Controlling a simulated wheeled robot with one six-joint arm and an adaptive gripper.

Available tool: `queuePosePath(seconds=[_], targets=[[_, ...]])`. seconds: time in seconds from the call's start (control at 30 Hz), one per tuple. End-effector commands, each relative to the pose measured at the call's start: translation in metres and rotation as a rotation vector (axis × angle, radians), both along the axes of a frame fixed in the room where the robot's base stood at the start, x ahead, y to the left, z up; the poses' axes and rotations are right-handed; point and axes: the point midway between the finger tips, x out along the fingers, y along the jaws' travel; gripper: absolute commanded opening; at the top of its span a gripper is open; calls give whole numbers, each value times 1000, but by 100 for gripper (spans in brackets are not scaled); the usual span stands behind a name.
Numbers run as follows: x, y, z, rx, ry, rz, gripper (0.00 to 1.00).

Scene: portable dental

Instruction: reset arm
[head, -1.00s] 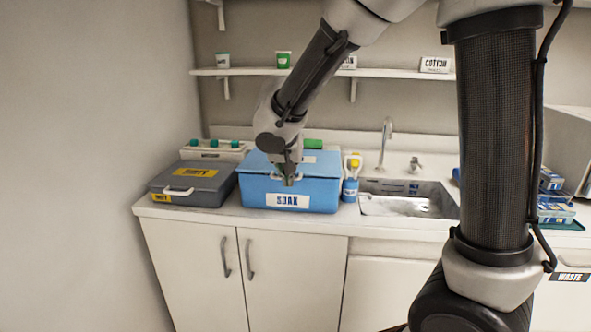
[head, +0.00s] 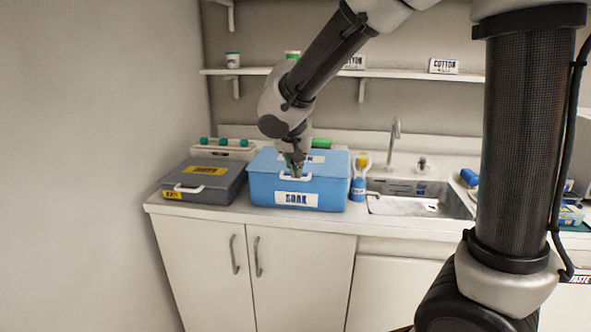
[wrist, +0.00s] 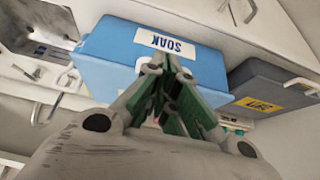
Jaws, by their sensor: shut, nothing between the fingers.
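My gripper (head: 296,172) is over the front part of the blue SOAK box (head: 262,187), near the lid's front edge and handle. It is shut and empty. In the wrist view my gripper's green-padded fingers (wrist: 172,88) come together just below the SOAK label, with the blue box (wrist: 112,48) behind them. The lid of the box looks closed. Whether the fingertips touch the box or its handle I cannot tell.
A grey DIRTY box (head: 205,181) stands left of the blue box. A blue bottle (head: 358,188) and the sink (head: 415,203) are to its right. A shelf (head: 395,76) with cups and COTTON boxes runs above. The counter's front strip is clear.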

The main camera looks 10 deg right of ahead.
Motion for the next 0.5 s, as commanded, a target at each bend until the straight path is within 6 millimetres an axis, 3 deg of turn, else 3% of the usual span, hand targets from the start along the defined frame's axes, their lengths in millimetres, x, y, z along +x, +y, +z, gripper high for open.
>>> queuePosePath(seconds=[0.23,0.5], targets=[[-48,21,-5,1,-3,5,0],[-65,27,-8,-39,14,73,0]])
